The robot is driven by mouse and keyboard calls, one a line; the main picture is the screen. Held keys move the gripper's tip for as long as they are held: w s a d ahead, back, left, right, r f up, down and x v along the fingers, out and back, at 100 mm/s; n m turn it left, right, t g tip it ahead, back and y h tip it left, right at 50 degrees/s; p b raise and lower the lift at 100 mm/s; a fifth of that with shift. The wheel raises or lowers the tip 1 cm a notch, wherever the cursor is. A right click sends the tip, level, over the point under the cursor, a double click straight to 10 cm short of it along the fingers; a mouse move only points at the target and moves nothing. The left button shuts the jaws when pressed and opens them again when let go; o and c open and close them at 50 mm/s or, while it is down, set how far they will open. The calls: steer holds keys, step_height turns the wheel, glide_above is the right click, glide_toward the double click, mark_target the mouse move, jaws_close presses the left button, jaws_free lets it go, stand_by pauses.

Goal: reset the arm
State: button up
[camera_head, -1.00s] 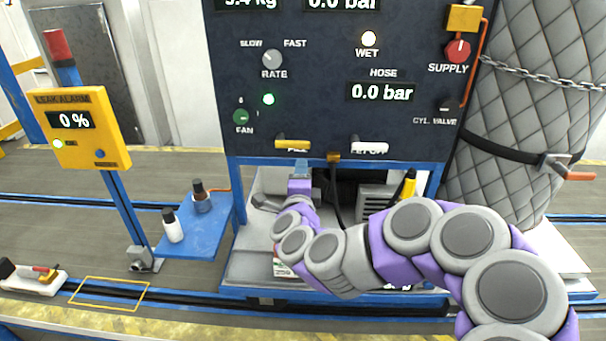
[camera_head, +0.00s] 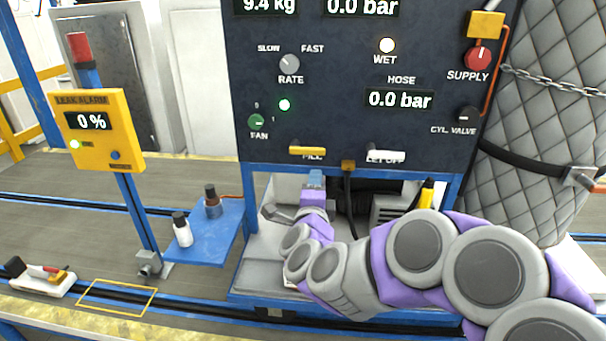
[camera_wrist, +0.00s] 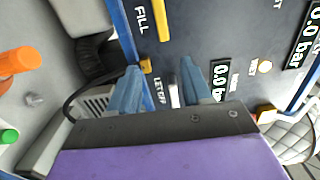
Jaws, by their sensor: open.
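My gripper (camera_wrist: 160,90) shows in the wrist view with its two blue fingers apart and nothing between them. The control panel (camera_wrist: 205,30) lies beyond the fingers, with the white LET OFF handle (camera_wrist: 174,92) in line with the gap. I cannot tell how far off it is. In the head view my grey and purple arm reaches from the lower right to below the panel (camera_head: 350,120). The gripper end (camera_head: 314,180) is small there, under the yellow FILL handle (camera_head: 308,151) and left of the white LET OFF handle (camera_head: 386,155).
A blue shelf (camera_head: 205,250) with two small bottles stands left of the bay. A yellow leak alarm box (camera_head: 97,130) on a post reads 0 %. A quilted cylinder (camera_head: 555,130) with a chain and strap stands right. The wrist view shows an orange-capped thing (camera_wrist: 18,62) at left.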

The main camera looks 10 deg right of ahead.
steer(key=s+a+f+n+g+y, duration=0.3)
steer(key=s+a+n+y, duration=0.2)
steer(key=s+a+n, duration=0.15)
steer(key=s+a+f+n+g+y, duration=0.35)
steer(key=s+a+n, duration=0.2)
steer(key=n, duration=0.25)
steer(key=s+d+f+n+g+h, duration=0.1)
steer(key=s+d+f+n+g, duration=0.1)
steer(key=s, duration=0.8)
steer(key=s+d+f+n+g+h, duration=0.1)
steer(key=s+d+g, duration=0.3)
steer(key=s, duration=0.6)
steer(key=s+d+f+n+g+h, duration=0.1)
steer(key=s+d+f+n+g, duration=0.2)
steer(key=s+g, duration=0.3)
steer(key=s+d+n, duration=0.1)
steer(key=s, duration=0.3)
